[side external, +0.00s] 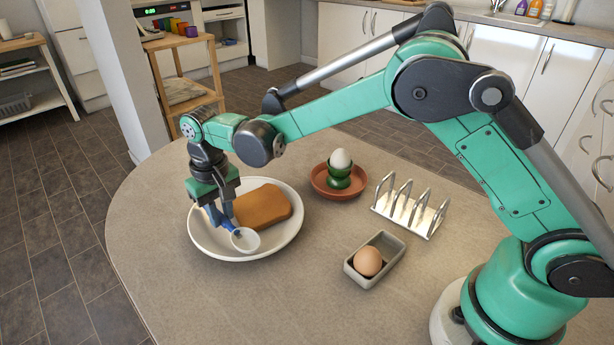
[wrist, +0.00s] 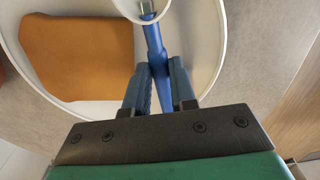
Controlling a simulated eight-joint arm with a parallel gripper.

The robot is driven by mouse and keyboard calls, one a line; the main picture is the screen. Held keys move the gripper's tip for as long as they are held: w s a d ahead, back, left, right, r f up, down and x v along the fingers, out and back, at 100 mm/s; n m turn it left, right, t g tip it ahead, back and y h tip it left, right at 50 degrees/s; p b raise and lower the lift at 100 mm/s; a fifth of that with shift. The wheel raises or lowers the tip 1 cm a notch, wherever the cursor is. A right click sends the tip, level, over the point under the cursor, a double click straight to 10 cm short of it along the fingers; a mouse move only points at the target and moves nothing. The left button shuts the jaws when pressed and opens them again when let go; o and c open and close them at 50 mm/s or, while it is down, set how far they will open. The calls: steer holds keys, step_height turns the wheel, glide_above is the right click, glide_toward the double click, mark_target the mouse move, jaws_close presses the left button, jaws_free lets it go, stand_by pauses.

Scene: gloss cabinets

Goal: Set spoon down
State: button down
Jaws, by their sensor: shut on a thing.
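The spoon has a blue handle (wrist: 155,45) and a pale round bowl (side external: 245,240). My gripper (side external: 221,215) is shut on the spoon's handle, over the white plate (side external: 209,245). The spoon's bowl is low at the plate's front part; I cannot tell whether it touches the plate. A brown slice of toast (side external: 263,207) lies on the plate, to the right of my gripper in the side view. In the wrist view the toast (wrist: 80,55) is left of the handle, and my gripper (wrist: 160,88) has a finger on each side of the handle.
A white egg (side external: 340,160) stands in a green cup on a terracotta saucer (side external: 320,182) behind the plate. A metal toast rack (side external: 428,217) is to the right. A grey tray (side external: 382,275) holds a brown egg (side external: 368,261). The table's front left is clear.

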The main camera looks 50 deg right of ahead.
mark_target(223, 218)
steer(key=shift+f, duration=0.3)
steer(key=c, duration=0.7)
jaws_free()
step_height(223, 218, up, 13)
steer(key=s+d+r+t, duration=0.3)
steer(key=s+d, duration=0.3)
steer(key=d, duration=0.1)
steer(key=s+d+f+t, duration=0.1)
steer(key=s+d, duration=0.1)
steer(key=s, duration=0.1)
steer(key=s+d+f+t, duration=0.1)
steer(key=s+d+f, duration=0.1)
steer(key=s, duration=0.1)
steer(key=s+d+f+t, duration=0.1)
steer(key=s+d+t, duration=0.1)
steer(key=s, duration=0.1)
steer(key=shift+s+f, duration=0.1)
steer(key=shift+f, duration=0.15)
